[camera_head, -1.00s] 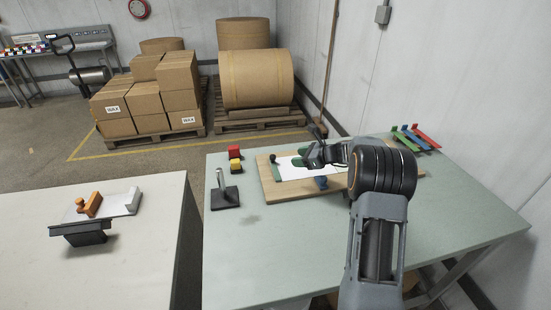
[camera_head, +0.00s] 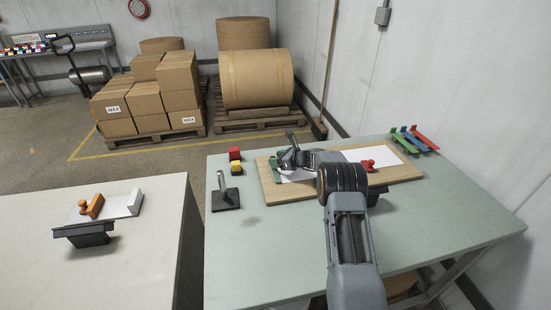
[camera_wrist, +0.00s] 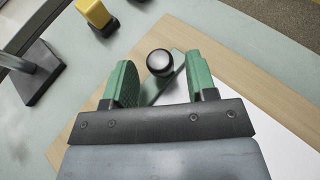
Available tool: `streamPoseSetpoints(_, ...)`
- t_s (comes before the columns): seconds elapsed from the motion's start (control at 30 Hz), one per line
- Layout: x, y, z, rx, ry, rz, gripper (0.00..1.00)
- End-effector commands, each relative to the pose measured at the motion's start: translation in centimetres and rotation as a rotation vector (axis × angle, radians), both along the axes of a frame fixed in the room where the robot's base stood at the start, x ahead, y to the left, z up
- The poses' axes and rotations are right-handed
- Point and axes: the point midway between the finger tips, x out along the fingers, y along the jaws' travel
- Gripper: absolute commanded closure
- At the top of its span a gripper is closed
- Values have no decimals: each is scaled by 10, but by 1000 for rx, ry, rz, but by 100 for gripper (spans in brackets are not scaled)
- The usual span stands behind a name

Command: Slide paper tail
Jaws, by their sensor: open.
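A white sheet of paper (camera_head: 393,151) lies on a wooden board (camera_head: 408,174) on the pale green table. My gripper (camera_head: 285,160) is over the left end of the board. In the wrist view my gripper (camera_wrist: 162,82) is open, its green finger pads on either side of a round black knob (camera_wrist: 160,62). I cannot tell whether a pad touches the knob. The knob belongs to a green bar (camera_wrist: 172,78) at the board's left end. The paper also shows in the wrist view (camera_wrist: 275,155). My arm hides the middle of the paper in the head view.
A red knobbed piece (camera_head: 368,164) is on the paper at right. Red and yellow blocks (camera_head: 236,161) and a black-based stand (camera_head: 225,197) are left of the board. Coloured bars (camera_head: 415,140) lie at the back right. The table's front left is clear.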

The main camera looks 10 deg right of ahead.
Motion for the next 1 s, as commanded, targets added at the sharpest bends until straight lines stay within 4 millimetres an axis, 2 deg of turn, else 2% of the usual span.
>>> streamPoseSetpoints(0.2,7,8,-4,1,1,1,48)
streamPoseSetpoints(0.5,8,8,-5,0,0,1,48)
streamPoseSetpoints(1.0,8,8,-5,0,0,1,96)
